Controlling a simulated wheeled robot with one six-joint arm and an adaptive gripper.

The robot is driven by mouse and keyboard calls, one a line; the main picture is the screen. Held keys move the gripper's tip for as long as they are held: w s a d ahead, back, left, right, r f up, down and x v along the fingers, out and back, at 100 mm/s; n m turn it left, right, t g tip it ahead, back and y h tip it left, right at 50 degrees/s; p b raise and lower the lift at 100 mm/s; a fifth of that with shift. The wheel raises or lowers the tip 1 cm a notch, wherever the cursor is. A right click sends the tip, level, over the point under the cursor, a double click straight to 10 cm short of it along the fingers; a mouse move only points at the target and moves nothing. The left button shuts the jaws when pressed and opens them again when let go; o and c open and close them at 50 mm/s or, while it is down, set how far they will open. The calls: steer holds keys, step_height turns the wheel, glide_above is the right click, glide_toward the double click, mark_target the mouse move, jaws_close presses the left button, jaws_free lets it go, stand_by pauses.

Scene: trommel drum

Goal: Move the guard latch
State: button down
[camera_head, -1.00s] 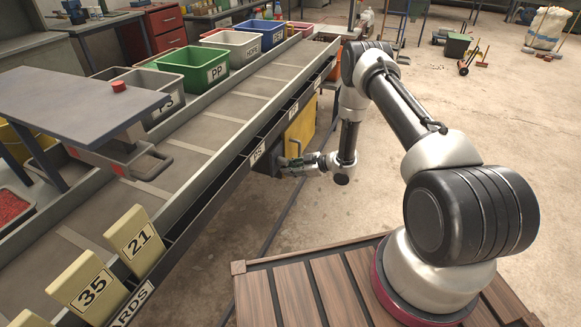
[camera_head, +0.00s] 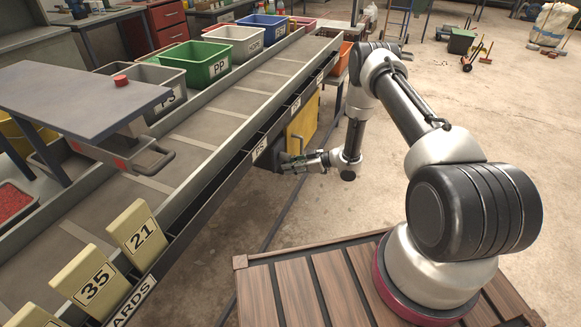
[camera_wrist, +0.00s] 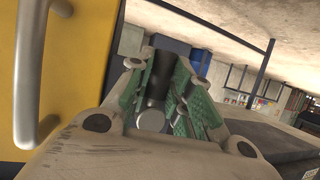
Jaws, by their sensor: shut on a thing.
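The guard is a yellow panel (camera_head: 302,128) under the side of the conveyor. It also fills the left of the wrist view (camera_wrist: 70,50), with a grey bar handle (camera_wrist: 28,80) on it. My gripper (camera_head: 290,163) is low beside the panel's lower left. In the wrist view its green-padded fingers (camera_wrist: 168,90) are closed around a dark cylindrical piece with a pale round end, which looks like the guard latch (camera_wrist: 158,85). A dark block (camera_wrist: 171,44) shows behind it. The latch's far end and mounting are hidden.
The conveyor (camera_head: 190,130) runs diagonally beside the arm, its side rail just above my gripper. Labelled bins, such as the green PP bin (camera_head: 202,65), line its far side. Numbered cards (camera_head: 137,232) stand at the front left. Open concrete floor (camera_head: 480,120) lies right.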

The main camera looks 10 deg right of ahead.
steer(key=c, duration=1.3)
jaws_free()
steer(key=v, duration=1.2)
